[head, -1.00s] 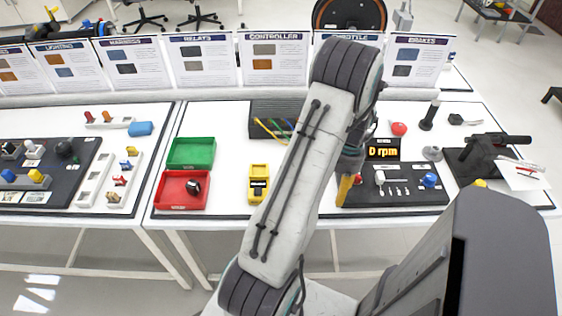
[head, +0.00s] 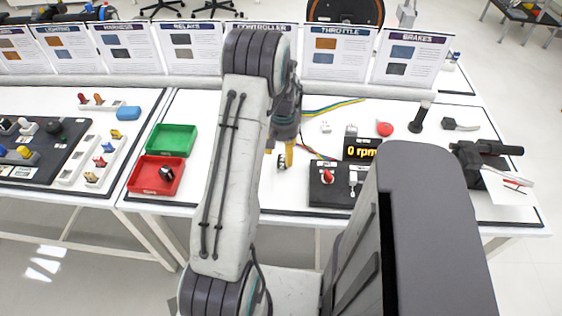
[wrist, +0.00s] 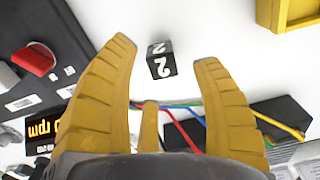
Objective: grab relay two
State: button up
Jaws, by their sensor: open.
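A small black cube marked with a white 2, relay two (wrist: 161,60), lies on the white table in the wrist view. It sits between and just beyond my gripper's fingertips (wrist: 166,50), with a gap on each side. My gripper is open and empty. In the head view my yellow gripper (head: 289,153) points down over the table, and relay two (head: 282,162) shows small and dark beside it, partly hidden. Another black relay (head: 167,173) lies in the red tray (head: 146,189).
A green tray (head: 172,140) stands behind the red one. A black panel with a red switch (wrist: 34,59) is at left in the wrist view. Coloured wires run to a black box (wrist: 285,120).

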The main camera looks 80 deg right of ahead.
aim_at(282, 159)
jog(key=shift+w+f+p, duration=0.1)
jog(key=shift+f+p, duration=0.35)
jog(key=shift+f, duration=2.35)
jog(key=shift+c, duration=0.2)
jog(key=c, duration=1.1)
